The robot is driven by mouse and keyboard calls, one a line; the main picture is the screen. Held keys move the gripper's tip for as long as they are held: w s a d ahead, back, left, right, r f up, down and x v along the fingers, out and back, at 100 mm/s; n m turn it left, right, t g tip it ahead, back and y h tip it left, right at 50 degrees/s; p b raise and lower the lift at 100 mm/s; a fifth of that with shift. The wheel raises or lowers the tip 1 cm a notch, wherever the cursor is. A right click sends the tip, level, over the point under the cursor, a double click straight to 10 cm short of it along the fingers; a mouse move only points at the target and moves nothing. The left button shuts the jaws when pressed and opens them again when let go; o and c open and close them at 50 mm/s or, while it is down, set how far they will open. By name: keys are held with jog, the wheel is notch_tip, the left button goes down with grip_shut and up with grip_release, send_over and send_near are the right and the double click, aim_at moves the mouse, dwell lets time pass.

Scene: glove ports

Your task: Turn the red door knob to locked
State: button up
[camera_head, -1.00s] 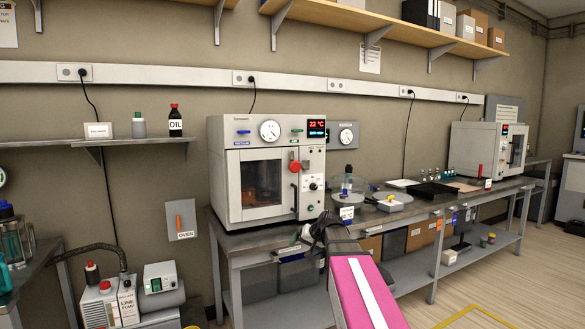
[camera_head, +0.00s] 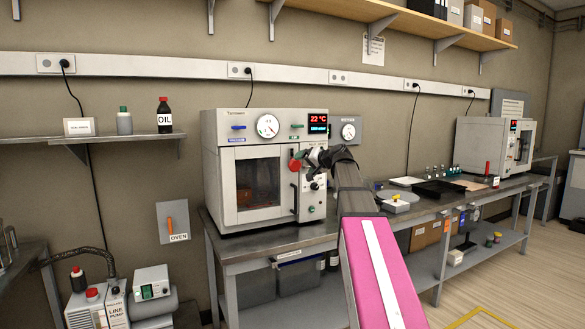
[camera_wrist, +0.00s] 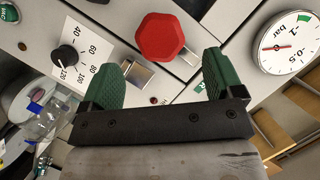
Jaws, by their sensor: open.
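The red door knob (camera_head: 295,165) is on the front of the white vacuum oven (camera_head: 222,175), at the right of its windowed door (camera_head: 258,184). In the wrist view the knob (camera_wrist: 163,38) is a red faceted knob on the pale panel, just beyond my fingertips and roughly between them. My gripper (camera_wrist: 162,66) is open, with one green pad on each side and nothing between them. In the head view my gripper (camera_head: 306,159) is right beside the knob and hides part of the panel. I cannot read any locked mark.
A black temperature dial (camera_wrist: 65,60) and a pressure gauge (camera_wrist: 288,43) flank the knob in the wrist view. The door handle (camera_head: 293,199) is below the knob. Trays and a scale (camera_head: 394,205) stand on the bench to the right.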

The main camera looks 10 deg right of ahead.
aim_at(297, 165)
jog(key=x, duration=0.8)
jog(key=shift+w, duration=0.1)
jog(key=c, duration=1.3)
